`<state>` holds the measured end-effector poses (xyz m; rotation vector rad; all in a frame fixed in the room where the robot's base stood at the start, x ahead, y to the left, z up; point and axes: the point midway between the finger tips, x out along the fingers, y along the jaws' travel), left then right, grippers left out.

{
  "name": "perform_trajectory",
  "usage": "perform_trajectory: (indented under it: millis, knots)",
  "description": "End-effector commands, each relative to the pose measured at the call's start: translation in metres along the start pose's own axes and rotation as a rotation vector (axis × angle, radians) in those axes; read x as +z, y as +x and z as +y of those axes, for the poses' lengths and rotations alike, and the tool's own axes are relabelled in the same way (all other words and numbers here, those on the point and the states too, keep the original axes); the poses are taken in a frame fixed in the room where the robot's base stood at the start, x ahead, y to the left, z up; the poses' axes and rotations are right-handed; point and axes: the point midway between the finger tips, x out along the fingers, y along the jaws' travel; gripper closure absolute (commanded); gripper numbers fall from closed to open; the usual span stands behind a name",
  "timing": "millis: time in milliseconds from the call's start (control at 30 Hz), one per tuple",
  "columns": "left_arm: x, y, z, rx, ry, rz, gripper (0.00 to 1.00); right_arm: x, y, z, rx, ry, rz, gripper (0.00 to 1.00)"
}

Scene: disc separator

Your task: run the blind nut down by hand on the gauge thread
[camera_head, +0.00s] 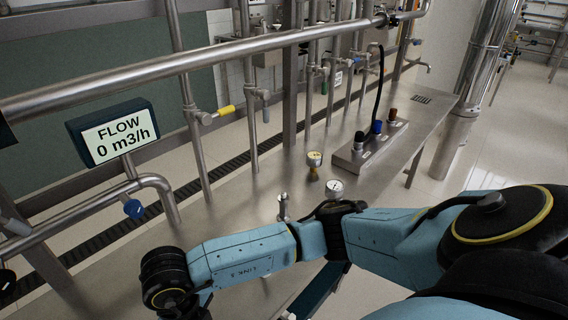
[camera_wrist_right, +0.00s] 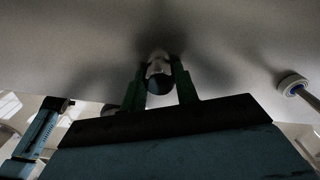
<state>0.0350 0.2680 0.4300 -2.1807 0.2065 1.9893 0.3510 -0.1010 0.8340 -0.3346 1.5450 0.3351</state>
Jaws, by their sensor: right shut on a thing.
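In the right wrist view, my right gripper (camera_wrist_right: 160,88) has its two dark green fingers on either side of a small rounded metal piece, which looks like the blind nut (camera_wrist_right: 158,68). A dark round face shows at its near end. Whether it sits on a thread is too dark to tell. A small upright metal fitting (camera_head: 283,207) stands left of the pale gauge. My left gripper is not in view.
My right arm crosses the front of the bench (camera_head: 240,190). A block with several coloured knobs (camera_head: 366,146) sits at the back right. Vertical pipes and a FLOW display (camera_head: 112,132) reading 0 m3/h stand behind. A white-rimmed round part (camera_wrist_right: 292,84) is right of my fingers.

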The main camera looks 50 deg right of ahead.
Motion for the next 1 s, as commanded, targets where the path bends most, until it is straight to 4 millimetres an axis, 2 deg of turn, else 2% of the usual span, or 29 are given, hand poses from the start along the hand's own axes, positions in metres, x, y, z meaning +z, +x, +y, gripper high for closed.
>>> perform_trajectory:
  millis: [600, 1000]
  knots:
    - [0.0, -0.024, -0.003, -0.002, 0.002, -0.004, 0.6, 0.0, -0.032, 0.0, -0.001, -0.001, -0.001, 0.97]
    - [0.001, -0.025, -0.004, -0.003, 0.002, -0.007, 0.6, 0.0, -0.034, 0.0, 0.0, 0.0, 0.0, 0.97]
